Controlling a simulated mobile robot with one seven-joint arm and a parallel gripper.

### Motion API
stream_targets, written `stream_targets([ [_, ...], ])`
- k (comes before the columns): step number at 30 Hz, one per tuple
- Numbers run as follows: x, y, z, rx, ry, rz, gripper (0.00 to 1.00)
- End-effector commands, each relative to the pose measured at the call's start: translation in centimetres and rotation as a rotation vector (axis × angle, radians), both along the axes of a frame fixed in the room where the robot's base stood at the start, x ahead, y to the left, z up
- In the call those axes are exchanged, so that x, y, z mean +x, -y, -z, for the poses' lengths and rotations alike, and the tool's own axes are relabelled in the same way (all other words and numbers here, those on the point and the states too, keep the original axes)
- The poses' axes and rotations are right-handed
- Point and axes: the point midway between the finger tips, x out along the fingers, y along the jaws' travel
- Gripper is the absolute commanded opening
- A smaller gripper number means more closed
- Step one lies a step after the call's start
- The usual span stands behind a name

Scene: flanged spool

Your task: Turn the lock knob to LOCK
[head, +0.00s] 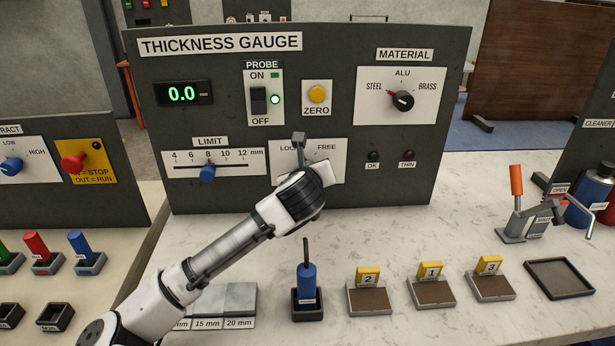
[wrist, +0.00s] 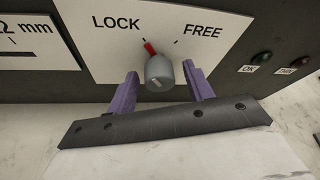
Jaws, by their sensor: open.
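The lock knob (wrist: 158,72) is a grey round knob with a red pointer, on a white plate in the wrist view. Its pointer tilts up and left, to the tick by the word LOCK. The FREE tick lies to the right of the pointer. My gripper (wrist: 161,69) is open, with one purple finger on each side of the knob. A gap shows between the knob and each finger. In the head view my arm's end covers the knob. Part of the LOCK/FREE plate (head: 338,168) shows there.
The thickness gauge panel (head: 345,60) carries a LIMIT slider (head: 208,172) left of the plate and a MATERIAL knob (head: 403,101) above right. A blue-handled tool (head: 306,280) stands in a holder below my arm. Yellow-tagged blocks (head: 430,285) sit to its right.

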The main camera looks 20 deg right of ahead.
Motion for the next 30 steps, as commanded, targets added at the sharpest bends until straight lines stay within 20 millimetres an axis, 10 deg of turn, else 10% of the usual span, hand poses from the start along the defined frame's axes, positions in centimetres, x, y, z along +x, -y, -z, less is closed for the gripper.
stream_targets([
  [18, -10.2, -4.6, -4.2, 0.000, 0.003, -0.001, 0.52],
  [30, -11.3, -5.1, -4.7, 0.000, 0.000, -0.001, 0.52],
])
